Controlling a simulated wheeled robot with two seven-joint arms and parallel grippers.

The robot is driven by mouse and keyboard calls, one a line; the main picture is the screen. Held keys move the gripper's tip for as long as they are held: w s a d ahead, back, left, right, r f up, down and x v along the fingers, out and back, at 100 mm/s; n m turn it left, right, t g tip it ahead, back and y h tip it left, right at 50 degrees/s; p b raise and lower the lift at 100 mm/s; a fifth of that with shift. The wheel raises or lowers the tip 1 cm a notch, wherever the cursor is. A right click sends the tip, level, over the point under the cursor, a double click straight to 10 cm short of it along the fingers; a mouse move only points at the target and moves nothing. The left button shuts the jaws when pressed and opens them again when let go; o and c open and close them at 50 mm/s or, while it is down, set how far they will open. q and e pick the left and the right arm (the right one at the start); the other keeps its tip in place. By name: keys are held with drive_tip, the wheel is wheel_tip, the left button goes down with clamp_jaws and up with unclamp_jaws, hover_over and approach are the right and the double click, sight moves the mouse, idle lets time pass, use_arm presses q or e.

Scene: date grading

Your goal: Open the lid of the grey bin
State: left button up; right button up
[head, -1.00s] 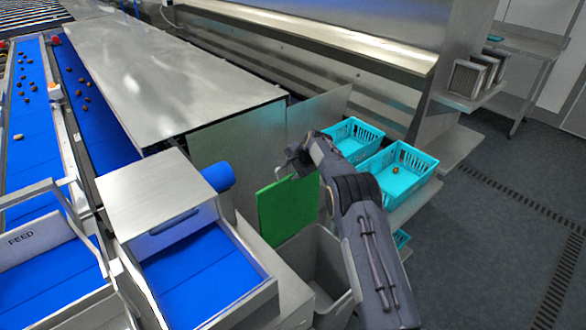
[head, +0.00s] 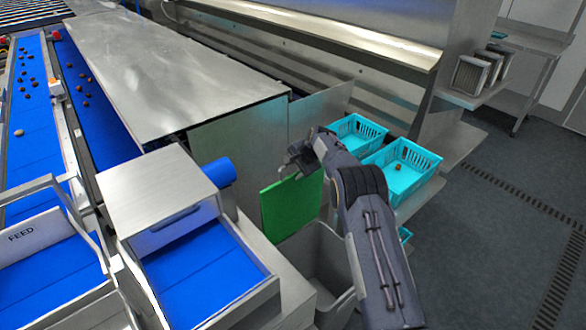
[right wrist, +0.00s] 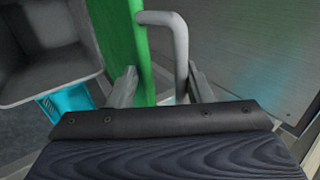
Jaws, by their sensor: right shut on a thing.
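The grey bin (head: 341,252) stands below my right arm, right of the blue belt chute; its top is open and part of its inside shows. Its green lid (head: 290,208) stands raised, close to upright, at the bin's far left side. My right gripper (head: 296,163) is at the lid's top edge. In the right wrist view, the grey bar handle (right wrist: 180,50) on the green lid (right wrist: 118,35) lies between the fingers of my right gripper (right wrist: 163,92), which is shut on it. My left gripper is not in view.
A steel panel (head: 240,150) stands behind the lid. The blue chute (head: 205,275) is left of the bin. The floor (head: 490,230) at right is clear.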

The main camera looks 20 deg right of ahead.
drive_tip(key=b+v, duration=0.1)
drive_tip(key=v, duration=0.5)
drive_tip(key=shift+r, duration=0.55)
drive_tip(key=shift+a, duration=0.1)
